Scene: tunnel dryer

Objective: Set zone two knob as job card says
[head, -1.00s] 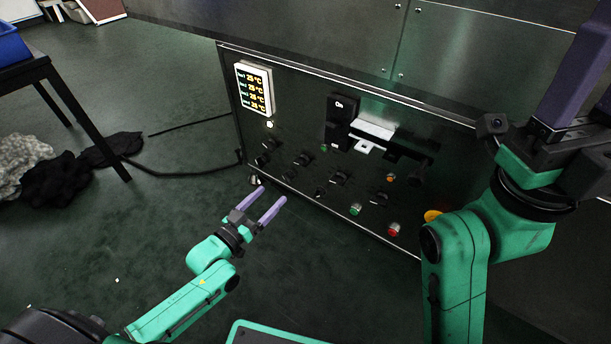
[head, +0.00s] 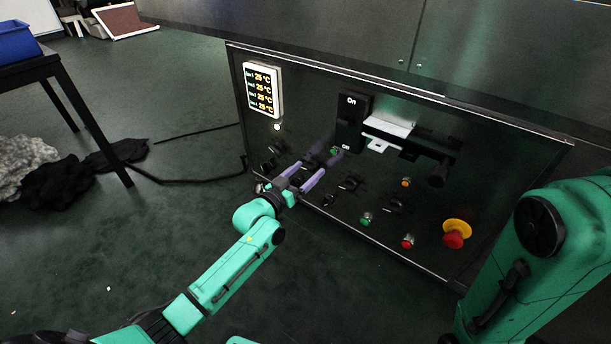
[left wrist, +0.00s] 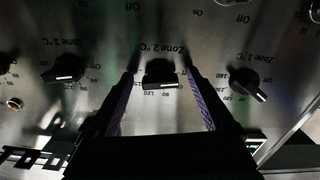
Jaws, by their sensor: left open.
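The zone two knob (left wrist: 160,72) is black with a white mark. In the left wrist view, where the labels are upside down, its mark lies along the lower side, near the printed 120 and 90. My left gripper (head: 322,157) is open at the control panel, and its purple fingers stand on either side of that knob. I cannot tell whether they touch it. In the head view the gripper largely hides the knob. The zone one knob (left wrist: 249,84) is to the right and the zone three knob (left wrist: 68,71) to the left. No readable job card shows.
The panel has a temperature display (head: 263,89) showing 25 °C lines, a green button (head: 366,219), a red button (head: 407,241) and a red emergency stop (head: 454,237) on yellow. A white bracket-like piece (head: 388,128) sticks out above the knobs. A table with a blue bin (head: 15,41) is at left.

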